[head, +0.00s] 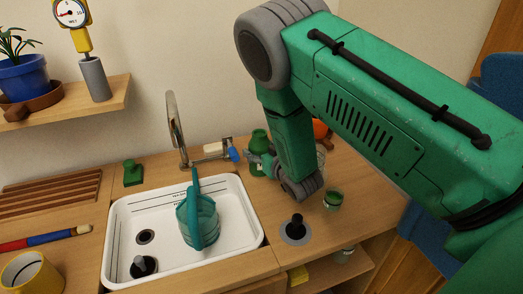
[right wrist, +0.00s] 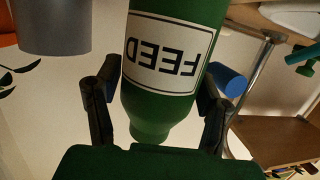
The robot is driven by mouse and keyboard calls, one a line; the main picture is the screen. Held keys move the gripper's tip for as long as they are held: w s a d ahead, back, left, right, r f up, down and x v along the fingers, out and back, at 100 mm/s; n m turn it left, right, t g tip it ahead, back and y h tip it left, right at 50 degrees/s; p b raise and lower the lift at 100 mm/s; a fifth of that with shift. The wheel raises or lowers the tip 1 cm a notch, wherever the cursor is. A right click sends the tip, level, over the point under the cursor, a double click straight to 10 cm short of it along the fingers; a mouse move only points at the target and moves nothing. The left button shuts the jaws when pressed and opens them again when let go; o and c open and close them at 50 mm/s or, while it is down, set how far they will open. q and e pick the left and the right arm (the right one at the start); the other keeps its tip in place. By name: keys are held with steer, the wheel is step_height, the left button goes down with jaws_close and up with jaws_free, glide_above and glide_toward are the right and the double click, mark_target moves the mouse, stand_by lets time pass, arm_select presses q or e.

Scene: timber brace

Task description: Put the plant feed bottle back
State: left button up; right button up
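The plant feed bottle (head: 259,139) is green and stands near the wall, just right of the tap. In the right wrist view the bottle (right wrist: 160,98) fills the middle, with its white FEED label upside down. My right gripper (head: 266,164) is at the bottle in the head view, low on its right side. In the right wrist view its two dark fingers (right wrist: 163,82) lie on either side of the bottle, very near its sides. I cannot tell whether they press on it. My left gripper is not in view.
A white sink (head: 245,232) holds a teal watering can (head: 198,220). A small green-filled glass (head: 333,199) and a black-knobbed disc (head: 295,231) sit on the right counter. A wall shelf (head: 120,101) holds a potted plant (head: 24,78). My right arm hides part of the back counter.

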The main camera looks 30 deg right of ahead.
steer(key=shift+a+r, duration=0.25)
steer(key=shift+a, duration=0.5)
steer(key=shift+d+f, duration=0.25)
steer(key=shift+d, duration=0.45)
steer(key=shift+s+a+r, duration=0.15)
steer(key=shift+s, duration=0.15)
steer(key=v, duration=1.1)
steer(key=shift+s+a, duration=0.15)
steer(key=shift+s, duration=0.05)
steer(key=shift+a+r, duration=0.1)
steer(key=shift+r, duration=0.05)
steer(key=shift+p, duration=0.35)
